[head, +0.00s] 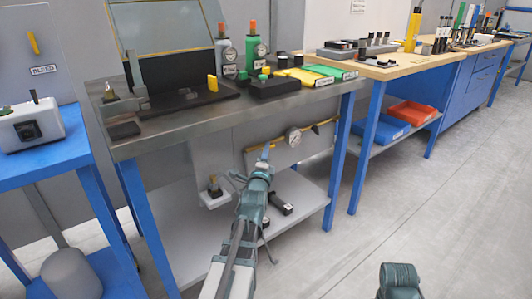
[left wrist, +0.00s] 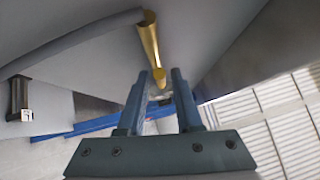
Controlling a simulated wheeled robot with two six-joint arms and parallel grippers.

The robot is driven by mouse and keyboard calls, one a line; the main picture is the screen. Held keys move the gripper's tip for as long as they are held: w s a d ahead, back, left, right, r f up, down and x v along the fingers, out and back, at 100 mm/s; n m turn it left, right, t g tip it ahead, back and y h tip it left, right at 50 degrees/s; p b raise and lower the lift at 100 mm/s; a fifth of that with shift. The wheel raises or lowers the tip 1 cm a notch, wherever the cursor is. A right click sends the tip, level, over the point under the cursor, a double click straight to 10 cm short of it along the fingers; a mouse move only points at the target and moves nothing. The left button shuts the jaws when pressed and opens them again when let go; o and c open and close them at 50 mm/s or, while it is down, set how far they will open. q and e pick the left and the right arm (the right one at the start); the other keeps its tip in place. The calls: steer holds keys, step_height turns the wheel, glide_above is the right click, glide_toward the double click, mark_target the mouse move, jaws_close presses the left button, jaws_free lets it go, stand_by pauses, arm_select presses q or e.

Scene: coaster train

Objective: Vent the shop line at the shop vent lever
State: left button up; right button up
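A yellow line (head: 318,128) with a round white gauge (head: 293,137) runs along the panel under the steel bench. My left gripper (head: 265,152) is at the left end of this line, below the bench top. In the left wrist view, my left gripper (left wrist: 160,85) has a gap between its fingers. A brass-yellow rod (left wrist: 150,40) runs down to the fingertips, its lower end lying in or just beyond the gap. I cannot tell whether it is the vent lever or whether the fingers touch it. No shop vent label is readable.
The steel bench (head: 140,147) holds bottles with gauges and yellow and green blocks. A blue table (head: 45,165) stands at left, a wooden bench (head: 365,70) at right. The floor (head: 400,210) in front is clear.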

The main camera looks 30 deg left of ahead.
arm_select(q)
jaws_close()
steer(key=w+d+f+n+g+y+b, duration=0.1)
steer(key=n+g+y+b, duration=0.5)
steer(key=n, duration=0.9)
steer(key=w+d+f+n+g+y+b, duration=0.1)
steer(key=w+f+n+g+y+b, duration=0.2)
steer(key=n+g+y+b, duration=0.3)
steer(key=shift+w+n+g+y+b, duration=0.3)
steer(key=shift+n+y+b, duration=2.05)
steer(key=shift+n+y, duration=1.85)
steer(key=shift+f+n+h, duration=0.15)
steer(key=shift+n+h, duration=0.45)
steer(key=shift+n, duration=0.4)
steer(key=shift+o, duration=1.5)
jaws_free()
steer(key=shift+g, duration=0.5)
